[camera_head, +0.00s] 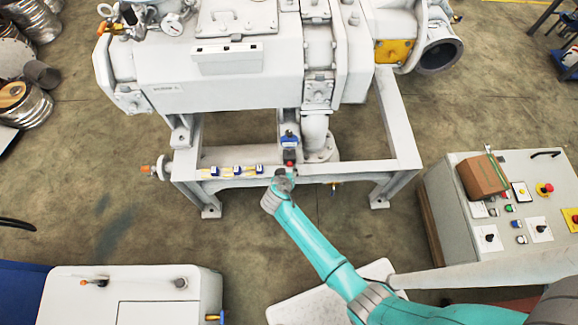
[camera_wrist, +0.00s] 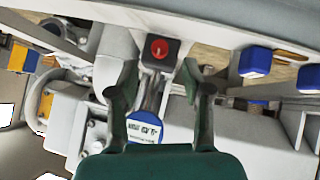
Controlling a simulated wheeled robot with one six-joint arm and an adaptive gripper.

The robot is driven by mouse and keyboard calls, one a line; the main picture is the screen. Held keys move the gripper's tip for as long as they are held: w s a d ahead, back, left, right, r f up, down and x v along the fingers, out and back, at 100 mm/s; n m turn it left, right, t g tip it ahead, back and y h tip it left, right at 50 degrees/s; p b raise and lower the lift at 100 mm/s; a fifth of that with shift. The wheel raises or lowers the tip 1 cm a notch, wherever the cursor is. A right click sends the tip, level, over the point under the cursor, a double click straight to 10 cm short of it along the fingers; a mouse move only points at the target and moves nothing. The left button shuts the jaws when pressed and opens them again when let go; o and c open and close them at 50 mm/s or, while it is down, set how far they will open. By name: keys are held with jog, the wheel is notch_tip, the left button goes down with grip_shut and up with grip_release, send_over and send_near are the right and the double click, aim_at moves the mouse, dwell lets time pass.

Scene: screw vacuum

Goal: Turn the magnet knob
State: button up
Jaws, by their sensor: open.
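A small red round knob on a dark square block, which seems to be the magnet knob (camera_wrist: 159,48), shows in the wrist view just beyond my fingertips, between their lines. In the head view the red knob (camera_head: 291,164) is on the front frame of the large white vacuum machine (camera_head: 220,75). My gripper (camera_wrist: 160,78) is open, with one finger on each side of the knob's line and nothing between them. In the head view my gripper (camera_head: 284,178) is at the frame, just in front of the knob, its fingers hard to make out. Contact cannot be told.
A blue round labelled part (camera_wrist: 147,127) is close to the block. Several blue and yellow fittings (camera_head: 236,171) line the frame rail to the left. A control cabinet (camera_head: 450,200) with a brown box (camera_head: 482,177) stands right. A white cabinet (camera_head: 130,290) stands front left.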

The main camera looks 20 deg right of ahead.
aim_at(290, 166)
jog(key=shift+x, duration=2.4)
grip_shut()
